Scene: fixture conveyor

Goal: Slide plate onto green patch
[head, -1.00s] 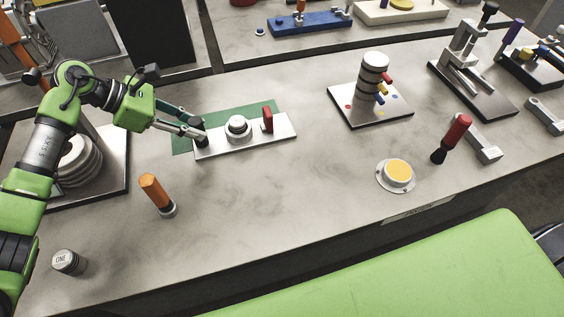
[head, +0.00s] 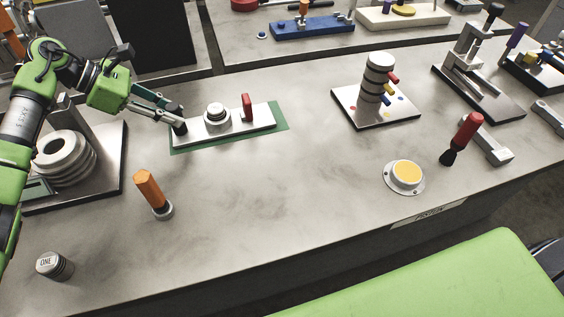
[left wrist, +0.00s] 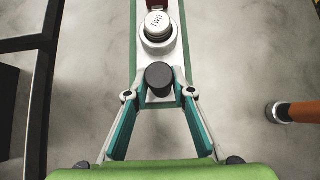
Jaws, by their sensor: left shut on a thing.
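The plate (head: 238,123) is a long pale metal strip with a round knob, a red upright tab (head: 247,107) and a dark post at its left end. It lies on the green patch (head: 281,113), whose green shows along its front, back and right edges. In the left wrist view the plate (left wrist: 176,71) runs away from me with green strips on both sides, and the knob (left wrist: 158,24) reads "TWO". My left gripper (head: 178,121) is shut on the plate's dark post (left wrist: 159,75). The right gripper is not in view.
A cylinder marked "ONE" (head: 54,265) and an orange-handled tool (head: 150,190) stand in front on the left. A pegged column board (head: 375,97), a yellow button (head: 406,173) and a red-handled brush (head: 464,135) are to the right. The table centre is clear.

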